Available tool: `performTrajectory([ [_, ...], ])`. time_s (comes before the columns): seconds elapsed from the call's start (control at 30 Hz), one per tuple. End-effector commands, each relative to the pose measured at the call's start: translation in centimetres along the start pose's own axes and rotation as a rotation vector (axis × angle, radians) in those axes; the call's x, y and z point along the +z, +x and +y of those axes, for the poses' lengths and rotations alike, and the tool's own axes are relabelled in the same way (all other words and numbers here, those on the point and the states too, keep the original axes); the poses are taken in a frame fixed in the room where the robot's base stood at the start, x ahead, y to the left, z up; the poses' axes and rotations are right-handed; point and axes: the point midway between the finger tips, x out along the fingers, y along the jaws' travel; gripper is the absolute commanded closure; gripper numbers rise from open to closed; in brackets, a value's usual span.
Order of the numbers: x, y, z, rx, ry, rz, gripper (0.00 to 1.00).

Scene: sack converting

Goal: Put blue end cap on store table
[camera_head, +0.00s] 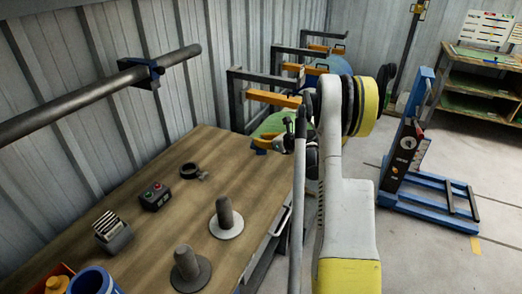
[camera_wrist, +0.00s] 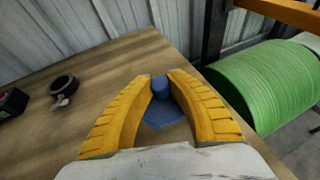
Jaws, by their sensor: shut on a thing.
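My gripper (camera_wrist: 160,82) is shut on the blue end cap (camera_wrist: 166,113), which has a short round stem and a flat flange. In the wrist view the cap sits between the two yellow fingers, over the far right part of a wooden table (camera_wrist: 110,62). In the head view my gripper (camera_head: 263,144) is near the far right corner of the wooden table (camera_head: 150,215), with a bit of blue under its fingertips. I cannot tell whether the cap touches the wood. Which table is the store table is not marked.
Two grey end caps (camera_head: 226,222) stand on the wooden table, near a button box (camera_head: 155,197), a card holder (camera_head: 113,233) and a black ring clamp (camera_head: 190,171). A green roll (camera_wrist: 262,85) lies beside the table. A blue lifter (camera_head: 430,190) and wooden shelf (camera_head: 480,85) stand right.

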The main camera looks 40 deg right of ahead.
Motion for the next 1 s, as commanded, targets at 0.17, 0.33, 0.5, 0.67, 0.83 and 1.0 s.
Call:
performTrajectory([
  [0.17,-3.0,1.2,0.0,0.000,0.000,0.000,1.00],
  [0.33,-3.3,1.3,0.0,0.000,0.000,0.000,1.00],
  [0.5,-3.4,1.3,0.0,0.000,0.000,0.000,1.00],
  [0.67,-3.6,1.4,0.0,0.000,0.000,0.000,0.65],
  [0.83,-3.6,1.4,0.0,0.000,0.000,0.000,0.61],
  [1.0,-3.4,1.3,0.0,0.000,0.000,0.000,0.61],
])
